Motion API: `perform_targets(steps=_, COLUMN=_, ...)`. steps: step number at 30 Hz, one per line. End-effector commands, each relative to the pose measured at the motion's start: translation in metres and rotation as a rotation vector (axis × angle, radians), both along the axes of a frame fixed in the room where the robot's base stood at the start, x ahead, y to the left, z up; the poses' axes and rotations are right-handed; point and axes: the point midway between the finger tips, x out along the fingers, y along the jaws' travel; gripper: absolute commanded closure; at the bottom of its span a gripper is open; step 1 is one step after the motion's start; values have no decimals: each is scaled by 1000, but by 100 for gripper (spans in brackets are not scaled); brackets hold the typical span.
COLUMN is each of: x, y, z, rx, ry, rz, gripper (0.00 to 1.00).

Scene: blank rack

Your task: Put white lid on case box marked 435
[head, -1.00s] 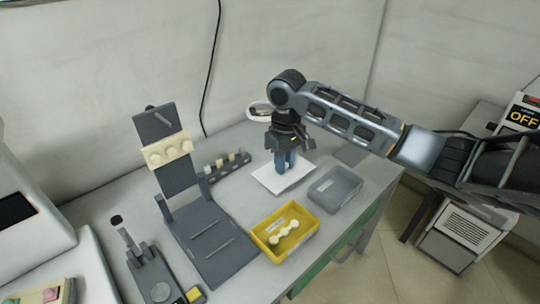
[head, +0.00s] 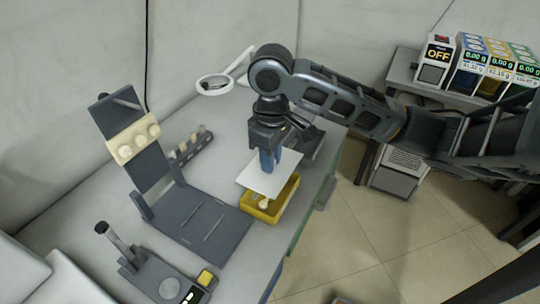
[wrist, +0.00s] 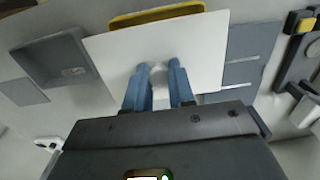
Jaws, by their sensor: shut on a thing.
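My gripper (head: 270,168) is shut on the white lid (head: 262,185), a flat, thin plate. The lid is held over part of a yellow box (head: 288,193) and hides its far side; I cannot tell the exact gap. A pale knobbed piece (head: 264,204) shows inside the yellow box. In the wrist view, the blue fingers (wrist: 158,88) grip the lid (wrist: 205,50) near its middle, and only an edge of the yellow box (wrist: 160,17) shows beyond it. A grey box (wrist: 58,62) lies at the left there. No marking 435 is readable.
A dark stand (head: 205,222) with a cream knobbed block (head: 134,142) is left of the yellow box. A dark rack of small pieces (head: 190,150) and a ring lamp (head: 215,84) are behind. A device with a yellow button (head: 206,277) is at the front.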

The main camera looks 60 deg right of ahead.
Motion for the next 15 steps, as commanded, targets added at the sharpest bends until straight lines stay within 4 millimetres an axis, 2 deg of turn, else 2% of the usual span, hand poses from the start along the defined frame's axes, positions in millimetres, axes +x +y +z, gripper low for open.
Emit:
perform_targets(steps=8, x=0, y=0, z=-12, rx=3, ry=0, rz=-1, gripper=100)
perform_targets(steps=15, x=0, y=0, z=-33, rx=2, ry=0, rz=-2, gripper=100)
